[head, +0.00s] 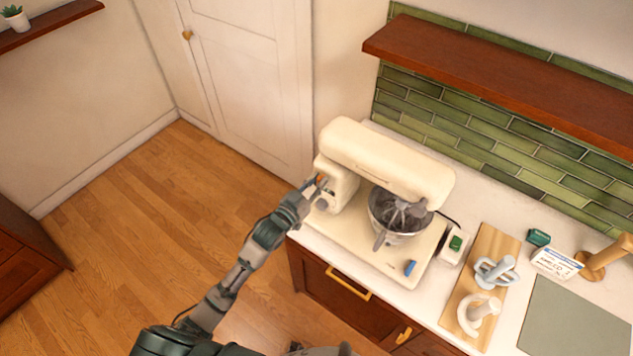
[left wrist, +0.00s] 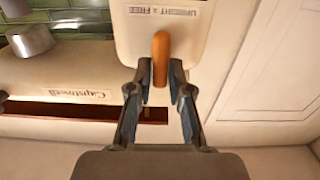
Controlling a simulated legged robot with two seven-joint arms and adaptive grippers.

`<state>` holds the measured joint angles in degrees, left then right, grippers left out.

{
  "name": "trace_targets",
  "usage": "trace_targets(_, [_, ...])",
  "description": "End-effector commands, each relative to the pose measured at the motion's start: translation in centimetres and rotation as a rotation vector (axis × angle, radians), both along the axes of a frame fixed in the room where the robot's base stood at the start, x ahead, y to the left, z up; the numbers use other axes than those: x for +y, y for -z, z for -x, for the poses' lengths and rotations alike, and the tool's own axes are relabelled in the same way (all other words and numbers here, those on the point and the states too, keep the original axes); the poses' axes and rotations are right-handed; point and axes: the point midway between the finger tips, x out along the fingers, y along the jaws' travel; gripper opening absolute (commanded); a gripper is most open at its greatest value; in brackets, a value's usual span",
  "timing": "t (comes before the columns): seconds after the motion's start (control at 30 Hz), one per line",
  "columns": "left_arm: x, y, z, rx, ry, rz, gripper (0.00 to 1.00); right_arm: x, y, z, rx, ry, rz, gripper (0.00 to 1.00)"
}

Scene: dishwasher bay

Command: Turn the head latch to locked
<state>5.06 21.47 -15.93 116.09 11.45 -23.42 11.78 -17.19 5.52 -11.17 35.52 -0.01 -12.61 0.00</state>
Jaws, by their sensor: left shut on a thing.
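The cream stand mixer (head: 385,155) stands on the white counter with its head lowered over a metal bowl (head: 392,208). The orange head latch (left wrist: 160,58) is on the mixer's side, by a label reading "UPRIGHT = FREE", which appears upside down in the left wrist view. There the latch lever runs straight up and down in the picture. In the head view only a small bit of orange shows beside my gripper. My left gripper (head: 312,186) is shut on the latch, with a fingertip on each side of it (left wrist: 160,82). My right gripper is not in view.
To the mixer's right are a wooden board (head: 480,265) with pale attachments, a green box (head: 538,238), a small white sign (head: 556,262) and a grey-green mat (head: 577,318). A brown shelf (head: 510,75) hangs above the counter. The floor to the left is clear.

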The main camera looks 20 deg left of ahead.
Motion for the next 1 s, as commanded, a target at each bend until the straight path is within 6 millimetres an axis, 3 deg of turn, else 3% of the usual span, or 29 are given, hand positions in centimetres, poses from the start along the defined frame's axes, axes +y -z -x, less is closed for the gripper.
trace_targets(0.33, [0.2, 0.2, -0.1, 0.049, -0.003, 0.108, 0.0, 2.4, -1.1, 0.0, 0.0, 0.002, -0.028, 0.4])
trace_targets(0.6, [0.5, 0.4, -0.2, 0.129, -0.004, 0.32, 0.0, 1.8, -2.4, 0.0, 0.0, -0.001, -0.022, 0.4])
trace_targets(1.0, [1.0, 0.9, -0.3, 0.261, -0.004, 0.678, 0.0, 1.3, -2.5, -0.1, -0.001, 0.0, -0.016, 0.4])
